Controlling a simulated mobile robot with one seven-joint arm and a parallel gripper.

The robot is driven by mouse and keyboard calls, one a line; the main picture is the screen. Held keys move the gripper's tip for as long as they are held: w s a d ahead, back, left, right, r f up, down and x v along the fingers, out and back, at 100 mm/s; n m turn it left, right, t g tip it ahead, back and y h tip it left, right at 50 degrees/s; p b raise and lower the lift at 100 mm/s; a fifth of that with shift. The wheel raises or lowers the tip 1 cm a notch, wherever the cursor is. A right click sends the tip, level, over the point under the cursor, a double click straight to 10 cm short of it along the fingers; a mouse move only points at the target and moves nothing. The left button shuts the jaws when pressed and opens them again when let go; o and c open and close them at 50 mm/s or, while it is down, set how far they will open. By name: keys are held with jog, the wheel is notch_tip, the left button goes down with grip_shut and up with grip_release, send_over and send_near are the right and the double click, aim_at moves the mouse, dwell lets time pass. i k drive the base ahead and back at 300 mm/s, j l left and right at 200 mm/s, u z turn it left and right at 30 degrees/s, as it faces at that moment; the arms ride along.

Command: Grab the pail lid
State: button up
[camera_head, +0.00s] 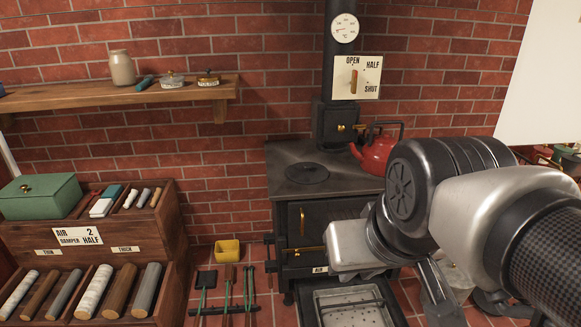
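My arm comes in from the right and crosses in front of the stove. A pale grey angular part (438,285) below it may belong to my gripper, but its fingertips cannot be made out. I cannot tell whether it is open or holding anything. No pail lid can be clearly identified. A whitish shape and a dark rounded object (492,303) on the floor at the lower right are partly hidden by my arm, and I cannot tell if either is the pail or its lid.
A black stove (330,215) with a round hob plate (307,174) and a red kettle (376,155) stands at the middle. Fire tools (227,290) and a yellow box (228,250) are left of it. A wooden rack (120,225) holds logs and a green box (40,196).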

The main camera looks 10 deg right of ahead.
aim_at(456, 278)
jog(key=z, duration=1.4)
jog(key=i+l+u, duration=0.15)
jog(key=u, duration=0.55)
jog(key=i+l+u, duration=0.2)
jog(key=l, duration=0.15)
jog(key=l+u, duration=0.2)
jog(key=l, duration=0.15)
jog(key=i+l+u, duration=0.15)
jog(key=l, duration=0.2)
jog(key=i+l, duration=0.1)
jog(key=l, duration=0.4)
jog(key=i+l, duration=0.1)
jog(key=l, duration=0.4)
jog(key=i+l+u, duration=0.1)
jog(key=l, duration=0.35)
jog(key=i+l, duration=0.1)
jog(key=l, duration=0.4)
